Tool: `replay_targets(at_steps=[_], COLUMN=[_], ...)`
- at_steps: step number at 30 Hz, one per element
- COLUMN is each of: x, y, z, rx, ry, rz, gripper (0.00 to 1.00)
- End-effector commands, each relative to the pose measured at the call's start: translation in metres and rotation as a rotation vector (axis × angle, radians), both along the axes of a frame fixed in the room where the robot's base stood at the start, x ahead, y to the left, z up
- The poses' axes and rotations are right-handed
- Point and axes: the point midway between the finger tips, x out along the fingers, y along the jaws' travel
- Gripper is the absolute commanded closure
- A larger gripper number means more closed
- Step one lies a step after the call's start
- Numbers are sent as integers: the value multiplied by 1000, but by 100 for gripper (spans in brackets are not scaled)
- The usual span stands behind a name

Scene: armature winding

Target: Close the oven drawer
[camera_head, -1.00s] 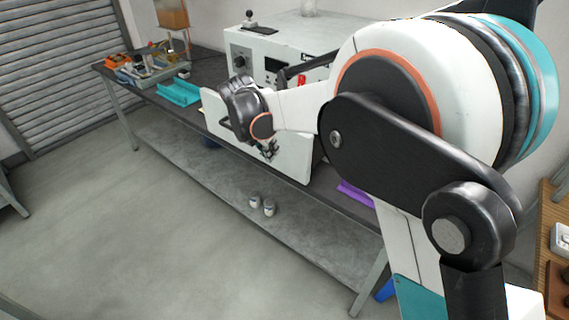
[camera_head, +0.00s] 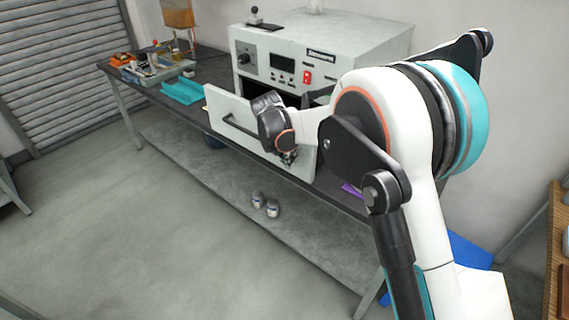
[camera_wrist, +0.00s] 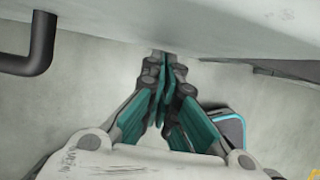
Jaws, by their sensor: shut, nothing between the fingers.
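The oven (camera_head: 300,50) is a pale grey box on the workbench with a dial, a dark display and a red switch on its front. Its drawer (camera_head: 225,118) stands pulled out, its white front panel apart from the oven body, with a dark bar handle (camera_head: 243,127). My gripper (camera_head: 287,156) is in front of the right part of the panel, below my dark wrist. In the wrist view my gripper (camera_wrist: 163,62) is shut and empty, its fingertips close to the pale drawer panel (camera_wrist: 190,25). The handle end (camera_wrist: 35,48) shows at upper left there. Whether the fingertips touch the panel is unclear.
The workbench (camera_head: 150,92) also carries a teal tray (camera_head: 181,91) and clutter at its left end. Two small cans (camera_head: 265,207) stand on the lower shelf (camera_head: 225,195). A purple item (camera_head: 351,189) lies right of the drawer. The floor in front is clear.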

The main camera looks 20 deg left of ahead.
Motion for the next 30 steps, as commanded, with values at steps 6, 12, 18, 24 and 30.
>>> replay_targets(at_steps=[6, 12, 18, 24, 30], x=[2, 5, 46, 101, 133], y=[-1, -2, -20, -43, -56], z=[0, 0, 0, 1, 1], rx=[0, -1, -2, -2, -1], ry=[0, 0, -1, -1, 0], rz=[0, -1, -6, -6, -4], gripper=[100, 100, 100, 100, 100])
